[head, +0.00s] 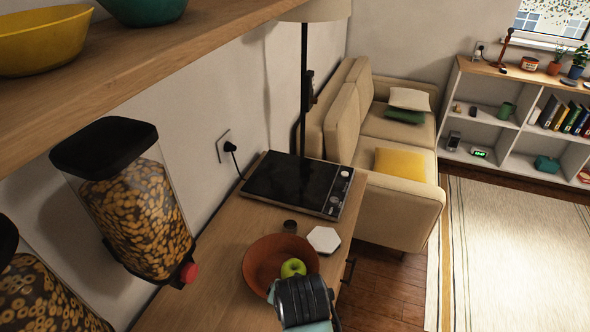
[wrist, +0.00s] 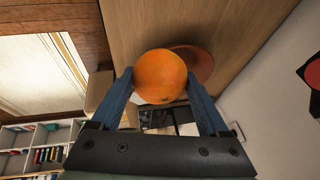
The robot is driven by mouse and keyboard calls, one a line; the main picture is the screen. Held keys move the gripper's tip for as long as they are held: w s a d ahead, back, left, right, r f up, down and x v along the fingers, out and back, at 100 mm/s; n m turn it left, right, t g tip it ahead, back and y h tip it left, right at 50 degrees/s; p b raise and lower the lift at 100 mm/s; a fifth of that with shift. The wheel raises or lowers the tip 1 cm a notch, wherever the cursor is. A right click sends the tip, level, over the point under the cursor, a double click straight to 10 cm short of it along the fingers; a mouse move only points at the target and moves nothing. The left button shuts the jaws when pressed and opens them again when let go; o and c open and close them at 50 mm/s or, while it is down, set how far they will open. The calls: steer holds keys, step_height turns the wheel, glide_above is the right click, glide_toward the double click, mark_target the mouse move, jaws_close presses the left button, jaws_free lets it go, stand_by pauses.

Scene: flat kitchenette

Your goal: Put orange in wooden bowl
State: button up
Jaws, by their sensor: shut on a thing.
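The orange (wrist: 160,72) is held between the two blue fingers of my gripper (wrist: 160,84) in the wrist view. In the head view the orange and the fingertips are hidden; only the dark wrist of my arm shows at the bowl's near edge. The reddish-brown bowl (head: 258,262) stands on the wooden counter with a green apple (head: 293,267) in it. In the wrist view part of the bowl (wrist: 203,62) shows behind the orange, partly covered by it.
A cereal dispenser (head: 140,215) stands to the left. A shelf (head: 130,70) with a yellow bowl (head: 40,40) overhangs the left side.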

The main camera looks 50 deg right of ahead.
steer(key=w+d+b, duration=0.3)
steer(key=w, duration=0.4)
steer(key=w+d+f+b, duration=0.1)
steer(key=w+d+b, duration=0.2)
steer(key=w, duration=0.4)
steer(key=shift+w+d+f, duration=0.15)
steer(key=shift+d+f, duration=0.1)
steer(key=shift+d, duration=0.2)
steer(key=shift+w, duration=0.1)
steer(key=shift+w+d, duration=0.2)
steer(key=shift+f+b, duration=1.45)
steer(key=shift+f, duration=0.85)
steer(key=shift+f+b, duration=0.8)
steer(key=shift+f, duration=0.45)
